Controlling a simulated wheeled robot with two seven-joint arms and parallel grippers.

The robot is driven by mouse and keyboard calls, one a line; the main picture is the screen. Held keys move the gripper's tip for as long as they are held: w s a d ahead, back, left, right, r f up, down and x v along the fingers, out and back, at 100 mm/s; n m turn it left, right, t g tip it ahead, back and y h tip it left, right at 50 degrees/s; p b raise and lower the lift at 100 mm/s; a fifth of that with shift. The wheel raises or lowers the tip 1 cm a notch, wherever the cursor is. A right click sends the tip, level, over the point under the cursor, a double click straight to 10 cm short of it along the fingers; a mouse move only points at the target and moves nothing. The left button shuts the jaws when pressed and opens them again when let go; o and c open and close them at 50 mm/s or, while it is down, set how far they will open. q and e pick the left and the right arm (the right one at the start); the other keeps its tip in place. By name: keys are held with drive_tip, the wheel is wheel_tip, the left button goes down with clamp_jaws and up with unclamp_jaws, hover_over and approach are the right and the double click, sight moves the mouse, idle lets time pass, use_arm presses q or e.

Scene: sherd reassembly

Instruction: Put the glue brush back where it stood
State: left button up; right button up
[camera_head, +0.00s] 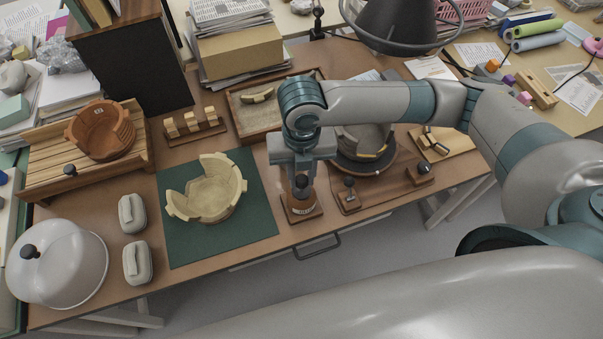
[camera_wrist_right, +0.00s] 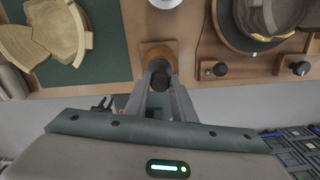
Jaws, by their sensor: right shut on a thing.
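The glue brush shows as a dark round knob (camera_head: 301,181) at the front edge of the table. My right gripper (camera_head: 301,186) points down and is shut on it. In the right wrist view the dark knob (camera_wrist_right: 159,67) sits between the fingertips (camera_wrist_right: 160,78). Directly below is a small square wooden stand (camera_head: 301,208) with a pale label; it also shows in the wrist view (camera_wrist_right: 157,48). The brush's lower part is hidden, so I cannot tell if it rests in the stand. My left gripper is not in view.
A cream, partly rebuilt bowl (camera_head: 209,190) lies on a green mat (camera_head: 178,244) to the left. A dark turntable (camera_head: 362,166) with a grey pot and a wooden board with knobs (camera_head: 377,190) are close on the right. A white dome (camera_head: 62,262) stands far left.

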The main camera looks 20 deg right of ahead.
drive_tip(key=shift+f, duration=0.25)
idle(0.6)
drive_tip(key=o, duration=0.9)
drive_tip(key=shift+r, duration=0.15)
wheel_tip(320, 180, up, 17)
drive_tip(key=shift+r+b, duration=0.1)
drive_tip(key=shift+b, duration=0.95)
